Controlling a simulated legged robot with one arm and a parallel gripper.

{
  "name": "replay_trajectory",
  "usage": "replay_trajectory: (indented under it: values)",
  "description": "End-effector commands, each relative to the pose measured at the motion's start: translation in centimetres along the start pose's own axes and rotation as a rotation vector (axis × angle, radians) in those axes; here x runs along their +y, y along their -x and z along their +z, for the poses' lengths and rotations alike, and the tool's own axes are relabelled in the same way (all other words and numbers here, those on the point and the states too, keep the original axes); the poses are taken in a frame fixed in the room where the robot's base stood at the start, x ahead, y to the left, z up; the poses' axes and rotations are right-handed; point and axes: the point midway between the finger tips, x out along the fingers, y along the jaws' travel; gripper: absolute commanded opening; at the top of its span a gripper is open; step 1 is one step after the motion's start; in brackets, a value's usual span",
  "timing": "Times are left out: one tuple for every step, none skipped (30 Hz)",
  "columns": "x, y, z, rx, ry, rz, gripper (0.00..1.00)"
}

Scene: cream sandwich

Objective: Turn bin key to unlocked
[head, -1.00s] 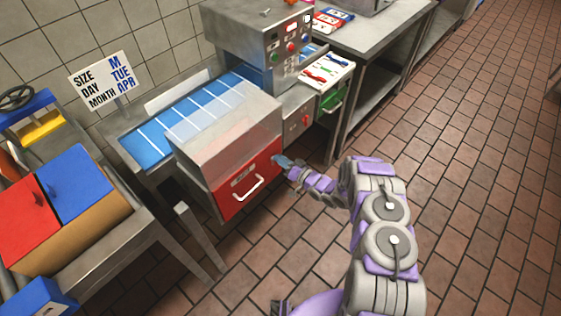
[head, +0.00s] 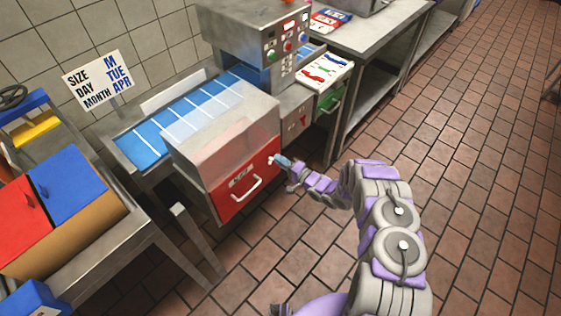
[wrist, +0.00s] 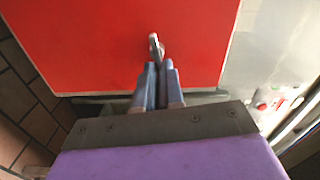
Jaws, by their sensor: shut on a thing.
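The bin is a red drawer front (head: 232,190) with a white handle (head: 246,189), set under the clear-covered metal box. A small pale metal key (head: 271,160) sticks out near its upper right corner. My gripper (head: 282,161) reaches it from the right. In the wrist view, the red bin front (wrist: 80,40) fills the upper left, and the grey key (wrist: 155,45) stands just beyond my fingertips. My gripper (wrist: 157,75) is shut with its blue-grey fingers close together at the key. The fingers hide the key's near part, and its lock position cannot be told.
A conveyor with a blue belt (head: 150,140) runs behind the bin. A control box (head: 270,45) with buttons stands behind it. A green-fronted drawer (head: 330,98) is to the right. Red and blue lids (head: 70,183) lie at left. The tiled floor (head: 450,150) at right is open.

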Motion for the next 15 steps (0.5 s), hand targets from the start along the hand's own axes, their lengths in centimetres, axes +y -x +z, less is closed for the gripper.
replay_trajectory:
  values:
    - [0.1, 0.12, -0.49, 0.011, -0.012, 0.002, 0.0]
    - [0.12, 0.12, -0.5, 0.011, -0.021, 0.002, 0.0]
    - [0.14, 0.13, -0.5, 0.011, -0.03, 0.002, 0.0]
    - [0.15, 0.12, -0.5, 0.011, -0.036, 0.002, 0.0]
    - [0.17, 0.13, -0.51, 0.012, -0.041, 0.002, 0.0]
    - [0.18, 0.13, -0.52, 0.012, -0.047, 0.002, 0.0]
    - [0.19, 0.13, -0.52, 0.012, -0.051, 0.003, 0.0]
    - [0.2, 0.13, -0.52, 0.012, -0.053, 0.003, 0.0]
    - [0.21, 0.13, -0.52, 0.012, -0.056, 0.003, 0.0]
    - [0.21, 0.13, -0.53, 0.012, -0.057, 0.003, 0.0]
    - [0.22, 0.14, -0.53, 0.012, -0.057, 0.003, 0.0]
    - [0.23, 0.14, -0.54, 0.012, -0.058, 0.003, 0.0]
    - [0.24, 0.13, -0.55, 0.012, -0.058, 0.003, 0.0]
    - [0.25, 0.13, -0.54, 0.012, -0.058, 0.003, 0.0]
    - [0.25, 0.14, -0.56, 0.013, -0.058, 0.004, 0.0]
